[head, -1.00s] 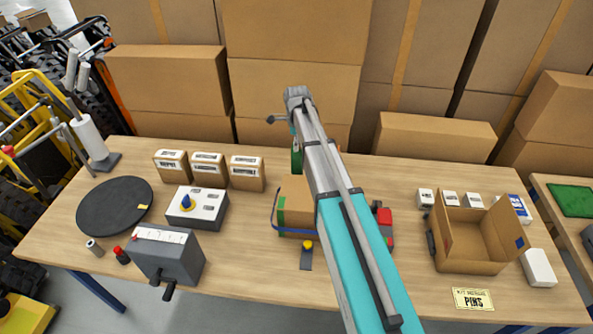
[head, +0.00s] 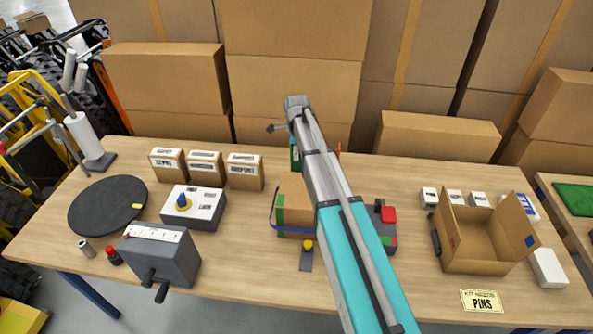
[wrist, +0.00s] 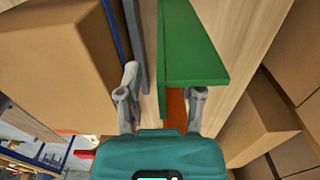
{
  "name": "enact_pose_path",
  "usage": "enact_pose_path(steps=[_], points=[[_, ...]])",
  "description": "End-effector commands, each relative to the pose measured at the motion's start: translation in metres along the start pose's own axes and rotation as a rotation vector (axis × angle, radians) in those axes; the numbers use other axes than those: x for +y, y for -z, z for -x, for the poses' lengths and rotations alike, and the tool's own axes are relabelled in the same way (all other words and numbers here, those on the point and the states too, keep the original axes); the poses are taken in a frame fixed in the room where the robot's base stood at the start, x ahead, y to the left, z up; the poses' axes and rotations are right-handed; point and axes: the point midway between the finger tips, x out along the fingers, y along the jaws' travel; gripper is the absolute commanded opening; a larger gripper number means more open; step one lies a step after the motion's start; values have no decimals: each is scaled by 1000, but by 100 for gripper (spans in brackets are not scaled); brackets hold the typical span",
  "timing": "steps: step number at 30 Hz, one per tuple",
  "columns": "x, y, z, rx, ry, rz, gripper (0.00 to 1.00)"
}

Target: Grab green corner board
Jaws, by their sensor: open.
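A green corner board (wrist: 195,45) with an L-shaped profile stands just ahead of my open gripper (wrist: 163,98) in the wrist view. One flange runs along the space between the fingers and the other spreads to the right, by the right fingertip. I cannot tell whether that fingertip touches it. Nothing is held. In the head view, a green piece (head: 295,155) shows behind my arm, beyond the strapped carton, and my arm hides most of that area and the gripper.
A carton (head: 296,200) with green corners and a blue strap is close to the gripper's left in the wrist view (wrist: 55,60). An orange piece (wrist: 176,106) lies below the board. An open box (head: 470,262) stands right; stacked cartons (head: 290,90) stand behind the table.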

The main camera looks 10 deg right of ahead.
Motion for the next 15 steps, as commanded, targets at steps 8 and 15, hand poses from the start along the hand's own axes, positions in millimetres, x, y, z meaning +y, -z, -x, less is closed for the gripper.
enact_pose_path(steps=[8, 15], points=[[0, 0, 0, 0, 0, 0, 49], [0, -1, 0, 0, 0, 1, 47]])
